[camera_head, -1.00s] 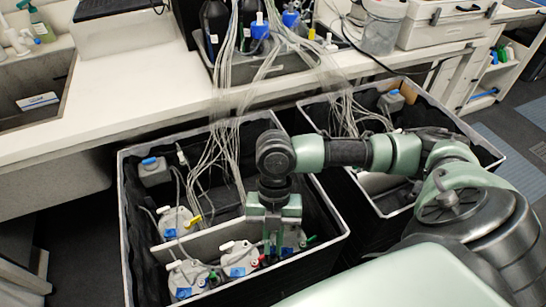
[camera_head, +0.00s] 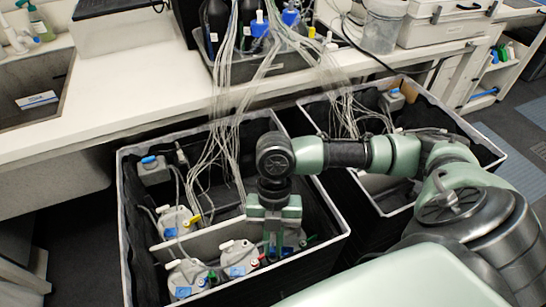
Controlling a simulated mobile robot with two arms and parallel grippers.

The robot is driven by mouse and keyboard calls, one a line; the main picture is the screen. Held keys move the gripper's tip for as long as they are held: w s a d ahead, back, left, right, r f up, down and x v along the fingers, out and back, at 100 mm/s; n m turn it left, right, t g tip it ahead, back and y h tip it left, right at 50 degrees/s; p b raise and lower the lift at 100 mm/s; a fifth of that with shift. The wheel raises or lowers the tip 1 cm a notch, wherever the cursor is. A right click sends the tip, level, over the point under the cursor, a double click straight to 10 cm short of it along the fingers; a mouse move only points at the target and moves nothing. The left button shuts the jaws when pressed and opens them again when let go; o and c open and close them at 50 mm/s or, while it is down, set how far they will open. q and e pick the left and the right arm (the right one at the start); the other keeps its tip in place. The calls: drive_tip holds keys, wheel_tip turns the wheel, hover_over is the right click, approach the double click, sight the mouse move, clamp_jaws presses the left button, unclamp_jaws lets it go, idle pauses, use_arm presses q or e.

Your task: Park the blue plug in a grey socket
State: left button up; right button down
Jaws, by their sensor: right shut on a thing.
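My right gripper (camera_head: 273,245) points down into the left black bin (camera_head: 333,238), among white-lidded canisters. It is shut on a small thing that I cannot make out. The front canisters (camera_head: 187,277) and (camera_head: 238,257) carry blue labels and small coloured fittings in green, red and blue. Another canister (camera_head: 176,222) behind them has a yellow fitting. A further canister is partly hidden by the gripper. I cannot tell a blue plug or a grey socket apart at this size. My left gripper is not in view.
A pale divider (camera_head: 205,240) crosses the left bin close to the gripper. A bundle of thin tubes (camera_head: 230,85) hangs from the bench (camera_head: 130,105) into it. A second bin (camera_head: 462,125) is on the right.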

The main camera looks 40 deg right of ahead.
drive_tip(key=shift+f, duration=0.35)
drive_tip(key=c, duration=1.4)
unclamp_jaws()
drive_tip(key=shift+o, duration=0.2)
drive_tip(key=shift+r, duration=0.1)
drive_tip(key=v, duration=0.7)
drive_tip(key=shift+r, duration=0.3)
